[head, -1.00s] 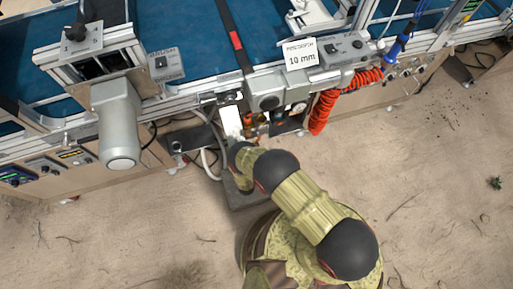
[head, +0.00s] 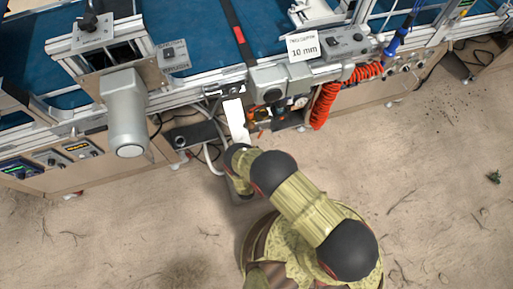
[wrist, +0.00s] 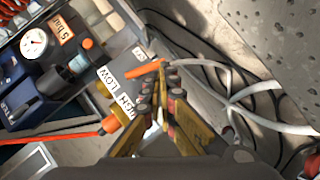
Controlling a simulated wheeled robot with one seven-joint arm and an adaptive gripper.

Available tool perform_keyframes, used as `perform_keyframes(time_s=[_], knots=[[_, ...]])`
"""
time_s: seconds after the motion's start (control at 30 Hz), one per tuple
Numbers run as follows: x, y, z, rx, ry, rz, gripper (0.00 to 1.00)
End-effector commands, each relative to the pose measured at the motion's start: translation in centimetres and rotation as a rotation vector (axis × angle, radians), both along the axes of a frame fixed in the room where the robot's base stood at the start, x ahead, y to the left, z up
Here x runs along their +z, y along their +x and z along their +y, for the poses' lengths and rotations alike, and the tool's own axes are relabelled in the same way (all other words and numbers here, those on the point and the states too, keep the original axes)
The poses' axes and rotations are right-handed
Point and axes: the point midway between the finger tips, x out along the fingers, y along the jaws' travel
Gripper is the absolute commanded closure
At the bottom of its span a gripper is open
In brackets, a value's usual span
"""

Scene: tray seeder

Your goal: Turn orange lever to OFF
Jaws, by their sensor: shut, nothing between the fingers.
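In the wrist view a short orange bar (wrist: 143,70), which looks like the orange lever, lies by the white LOW label (wrist: 108,76). My gripper (wrist: 167,72) points up the picture with its yellow fingers together and nothing between them. Its tips are at the right end of the bar; I cannot tell whether they touch it. A second orange piece (wrist: 111,124) sits by the HIGH label (wrist: 124,102), left of the fingers. No OFF mark is readable. In the head view small orange parts (head: 262,125) show below the machine, and my arm largely hides the gripper.
A gauge (wrist: 34,43), a START label (wrist: 61,29) and a dark blue unit (wrist: 38,98) stand at left in the wrist view. White hoses (wrist: 240,92) and black cables run at right. In the head view a red coiled hose (head: 324,103) hangs right; the near floor is clear.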

Motion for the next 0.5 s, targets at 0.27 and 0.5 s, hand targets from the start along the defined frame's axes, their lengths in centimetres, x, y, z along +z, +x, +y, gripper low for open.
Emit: perform_keyframes(time_s=[0.27, 0.5], knots=[[1.1, -4.6, 1.6, 0.004, 0.0, -0.001, 1.0], [1.4, -6.8, 2.2, 0.001, 0.001, -0.002, 1.0]])
